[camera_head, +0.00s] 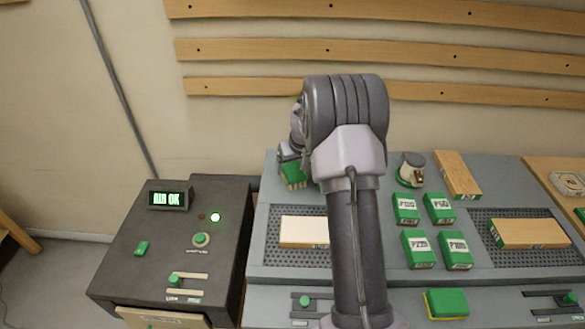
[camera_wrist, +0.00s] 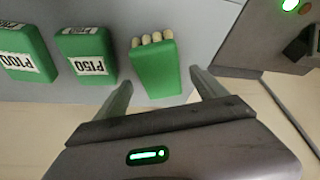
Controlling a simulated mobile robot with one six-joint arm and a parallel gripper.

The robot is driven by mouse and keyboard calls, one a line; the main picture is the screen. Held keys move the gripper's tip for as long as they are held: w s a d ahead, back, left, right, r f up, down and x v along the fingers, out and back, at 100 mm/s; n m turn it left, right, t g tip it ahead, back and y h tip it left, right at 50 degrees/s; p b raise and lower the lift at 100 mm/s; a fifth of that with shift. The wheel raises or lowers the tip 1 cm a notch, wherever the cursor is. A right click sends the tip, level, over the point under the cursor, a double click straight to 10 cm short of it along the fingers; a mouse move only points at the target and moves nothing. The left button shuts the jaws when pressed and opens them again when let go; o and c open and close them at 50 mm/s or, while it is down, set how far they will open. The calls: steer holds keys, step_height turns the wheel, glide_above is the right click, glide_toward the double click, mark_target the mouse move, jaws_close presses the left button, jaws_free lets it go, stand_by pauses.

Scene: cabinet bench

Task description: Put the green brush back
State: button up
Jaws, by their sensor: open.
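The green brush (camera_wrist: 157,70) with a row of cream bristle tufts lies on the grey bench top in the wrist view. It also shows in the head view (camera_head: 294,176) near the back left of the bench. My gripper (camera_wrist: 161,79) is open, with one finger on each side of the brush's near end. I cannot tell whether the fingers touch it. In the head view my gripper (camera_head: 288,151) is just above the brush and partly hidden by my arm.
Green blocks labelled P100 (camera_wrist: 27,52) and P150 (camera_wrist: 88,52) lie beside the brush. More labelled green blocks (camera_head: 418,248) and wooden boards (camera_head: 303,231) are on the bench. A dark control cabinet (camera_head: 170,235) with a lit display stands at the left.

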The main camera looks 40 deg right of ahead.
steer(key=p+v, duration=0.1)
steer(key=v, duration=0.7)
steer(key=shift+p, duration=0.35)
steer(key=s+a+r+t+y, duration=0.1)
steer(key=s+a+r, duration=0.4)
steer(key=a+r, duration=0.35)
steer(key=s+a+r, duration=0.5)
steer(key=a+r, duration=0.2)
steer(key=a, duration=0.3)
steer(key=s+a+y, duration=0.1)
steer(key=s+a, duration=0.5)
steer(key=s, duration=0.3)
steer(key=s+a+m+y, duration=0.1)
steer(key=s+a, duration=0.6)
steer(key=s, duration=0.3)
steer(key=shift+s+r+m, duration=0.15)
steer(key=shift+r+m, duration=0.1)
steer(key=shift+m, duration=0.05)
